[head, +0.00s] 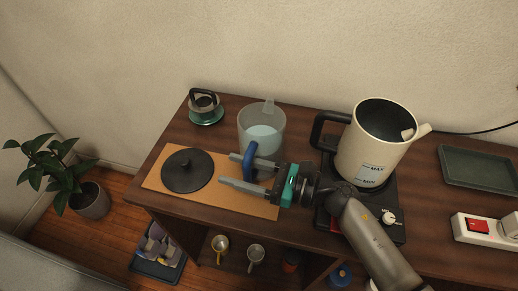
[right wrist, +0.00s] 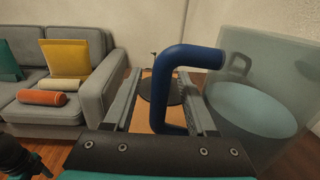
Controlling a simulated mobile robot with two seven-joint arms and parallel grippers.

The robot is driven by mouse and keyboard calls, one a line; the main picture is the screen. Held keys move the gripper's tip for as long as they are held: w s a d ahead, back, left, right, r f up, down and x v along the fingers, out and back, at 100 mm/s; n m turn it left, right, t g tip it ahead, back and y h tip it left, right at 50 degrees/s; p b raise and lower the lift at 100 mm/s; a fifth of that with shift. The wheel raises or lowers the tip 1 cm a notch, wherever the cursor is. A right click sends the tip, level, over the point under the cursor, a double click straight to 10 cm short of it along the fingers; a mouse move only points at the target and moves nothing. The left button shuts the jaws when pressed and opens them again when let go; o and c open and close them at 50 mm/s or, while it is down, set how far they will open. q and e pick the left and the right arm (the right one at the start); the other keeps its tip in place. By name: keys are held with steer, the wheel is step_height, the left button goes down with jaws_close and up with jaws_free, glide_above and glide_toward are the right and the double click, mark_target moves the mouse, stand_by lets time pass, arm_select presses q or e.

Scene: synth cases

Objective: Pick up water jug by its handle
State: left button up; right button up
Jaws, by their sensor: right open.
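The water jug (head: 262,122) is a clear, frosted vessel with pale blue water and a blue handle (head: 249,161). It stands upright near the back of the dark wooden counter. My right gripper (head: 228,169) is open at the handle side of the jug. In the right wrist view the handle (right wrist: 165,92) stands between the two spread fingers (right wrist: 160,75), with a gap showing on the left; contact on the right cannot be told. The jug body (right wrist: 260,95) is right of the fingers. My left gripper is not in view.
A cream kettle (head: 376,140) stands on a black base right of the jug. A black lid (head: 187,170) lies on a cork board (head: 232,197). A lidded glass pot (head: 205,107) is behind left. A dark tray (head: 480,167) and power strip (head: 487,230) are at right.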

steer(key=shift+w+a, duration=0.15)
steer(key=shift+a, duration=0.35)
jaws_close()
stand_by(1.0)
steer(key=shift+r, duration=0.15)
